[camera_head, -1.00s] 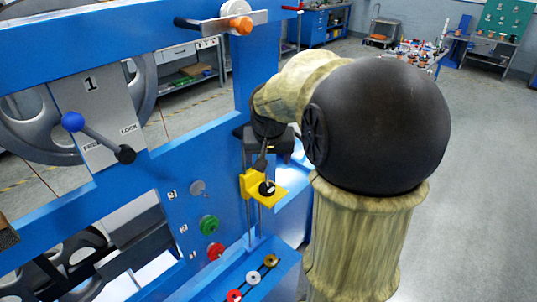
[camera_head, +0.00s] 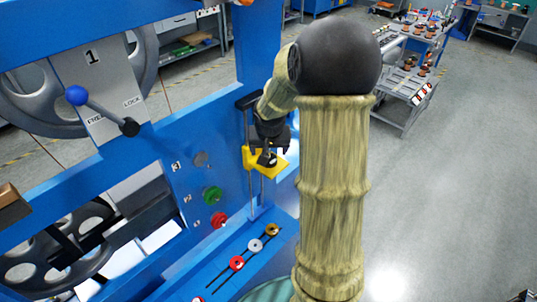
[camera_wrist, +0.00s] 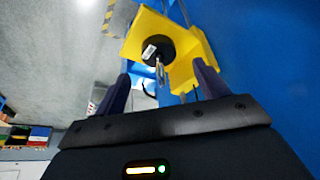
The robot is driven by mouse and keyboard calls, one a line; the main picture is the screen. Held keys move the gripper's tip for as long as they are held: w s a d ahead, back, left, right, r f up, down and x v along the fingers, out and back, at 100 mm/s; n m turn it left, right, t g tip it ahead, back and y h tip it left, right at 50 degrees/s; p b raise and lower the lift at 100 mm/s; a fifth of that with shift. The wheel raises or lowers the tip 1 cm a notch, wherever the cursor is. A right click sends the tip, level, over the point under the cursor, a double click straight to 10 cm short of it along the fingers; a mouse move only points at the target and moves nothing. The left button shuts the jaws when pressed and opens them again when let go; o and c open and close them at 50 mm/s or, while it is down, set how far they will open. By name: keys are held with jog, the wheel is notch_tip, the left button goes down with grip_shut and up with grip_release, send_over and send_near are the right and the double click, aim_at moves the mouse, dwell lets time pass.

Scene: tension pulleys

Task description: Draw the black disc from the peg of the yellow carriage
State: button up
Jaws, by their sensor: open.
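The yellow carriage (camera_head: 281,163) sits on its upright rods on the blue frame, and in the wrist view its yellow plate (camera_wrist: 201,50) is at the top centre. The black disc (camera_wrist: 157,50) is on the carriage's metal peg (camera_wrist: 160,72), with a small pale label on its face. In the head view the disc (camera_head: 266,160) is partly covered by my wrist. My gripper (camera_wrist: 165,80) is open, its two fingers apart on either side below the carriage. The disc is beyond the fingertips, roughly between their lines, and nothing is held.
Green (camera_head: 212,194) and red (camera_head: 219,219) discs are on the blue panel left of the carriage. A slotted blue ledge (camera_head: 228,270) below carries several small coloured discs. Open floor is at the right.

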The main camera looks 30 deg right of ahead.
aim_at(269, 150)
jog(key=shift+x, duration=2.6)
jog(key=shift+s, duration=0.1)
jog(key=c, duration=1.3)
jog(key=shift+r+p, duration=0.95)
jog(key=shift+r+p, duration=0.7)
jog(key=shift+r, duration=0.2)
jog(key=shift+r+p, duration=1.3)
jog(key=shift+r, duration=0.4)
jog(key=shift+r+p, duration=0.65)
jog(key=shift+r, duration=0.2)
